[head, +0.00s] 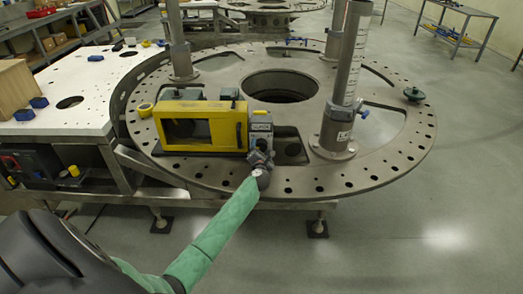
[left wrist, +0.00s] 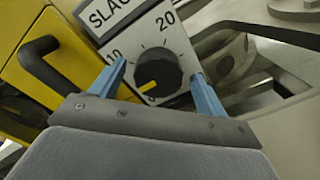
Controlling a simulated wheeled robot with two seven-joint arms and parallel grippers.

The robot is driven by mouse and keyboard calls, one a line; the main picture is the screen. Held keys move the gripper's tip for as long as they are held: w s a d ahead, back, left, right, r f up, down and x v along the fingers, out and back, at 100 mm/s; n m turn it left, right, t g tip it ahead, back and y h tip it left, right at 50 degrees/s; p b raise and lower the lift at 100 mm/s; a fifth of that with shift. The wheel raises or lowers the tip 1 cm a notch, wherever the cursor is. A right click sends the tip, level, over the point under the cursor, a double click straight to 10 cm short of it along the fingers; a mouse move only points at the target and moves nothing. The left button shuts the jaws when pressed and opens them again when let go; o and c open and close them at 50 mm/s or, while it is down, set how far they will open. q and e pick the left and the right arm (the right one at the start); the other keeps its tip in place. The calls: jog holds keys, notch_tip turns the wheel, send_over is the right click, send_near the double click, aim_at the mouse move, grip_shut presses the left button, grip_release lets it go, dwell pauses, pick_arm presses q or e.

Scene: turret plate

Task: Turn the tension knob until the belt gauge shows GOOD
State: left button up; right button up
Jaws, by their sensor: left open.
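The tension knob (left wrist: 158,68) is black and round with a yellow pointer, on a light grey panel (left wrist: 182,42) in the left wrist view. Its pointer is toward the lower left, near the 0 mark; 10 and 20 also show on the scale. A sign above (left wrist: 110,14) reads "SLAC", cut off by the frame edge. My left gripper (left wrist: 158,75) is open, its blue fingers on either side of the knob; I cannot tell whether they touch it. In the head view my left gripper (head: 259,160) is at the front of the grey knob box (head: 260,132), hiding the knob.
A yellow-framed unit (head: 200,108) with a black handle stands left of the knob box on the round turret plate (head: 395,165). Tall metal posts (head: 346,80) rise from the plate. A white bench (head: 75,100) adjoins on the left.

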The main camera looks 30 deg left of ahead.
pick_arm(q)
jog(key=shift+s+d+f, duration=0.1)
jog(key=shift+s+d, duration=0.05)
jog(key=shift+s, duration=0.1)
jog(key=b+v, duration=0.2)
jog(key=v, duration=0.3)
jog(key=shift+s+d, duration=0.15)
jog(key=shift+s, duration=0.2)
jog(key=shift+s+d, duration=0.35)
jog(key=shift+s, duration=0.25)
pick_arm(e)
jog(key=shift+t, duration=0.3)
jog(key=w, duration=0.5)
jog(key=shift+w+a+r, duration=0.25)
jog(key=shift+w+r, duration=0.15)
jog(key=shift+s, duration=0.1)
jog(key=shift+a, duration=0.15)
